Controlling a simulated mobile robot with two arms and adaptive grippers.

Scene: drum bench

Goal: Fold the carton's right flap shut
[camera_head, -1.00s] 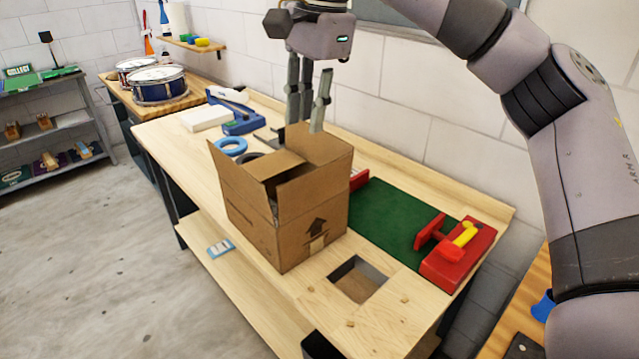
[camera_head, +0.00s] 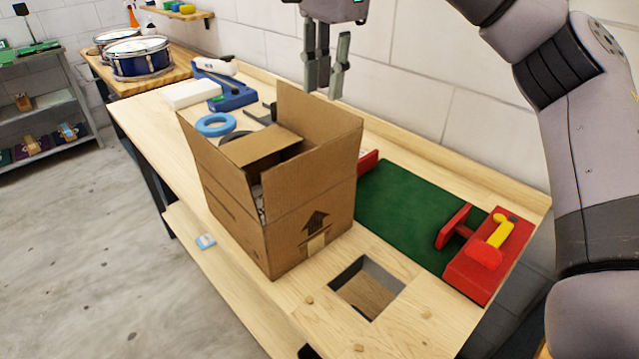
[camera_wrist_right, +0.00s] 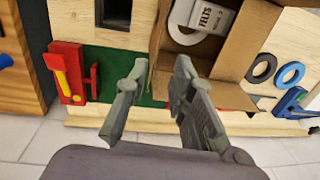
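The brown cardboard carton (camera_head: 305,231) stands on the wooden bench. Its right flap (camera_head: 325,128) stands up. The left flap (camera_head: 213,160) also stands up, and the far flap (camera_head: 262,146) is folded inward. In the right wrist view, the carton (camera_wrist_right: 240,50) is open at the upper right, with a white box labelled FELTS (camera_wrist_right: 212,16) inside. My right gripper (camera_head: 327,92) is just behind the right flap on the wall side, its tips partly hidden by the flap. In the wrist view my right gripper (camera_wrist_right: 160,66) has parted fingers with nothing held between them. My left gripper is out of view.
A green mat (camera_head: 405,215) and a red vise (camera_head: 487,262) with a yellow handle lie right of the carton. A square hole (camera_head: 368,287) is in the bench in front. Blue tape (camera_head: 216,124) and a blue tool (camera_head: 232,98) sit behind. The wall bounds the far side.

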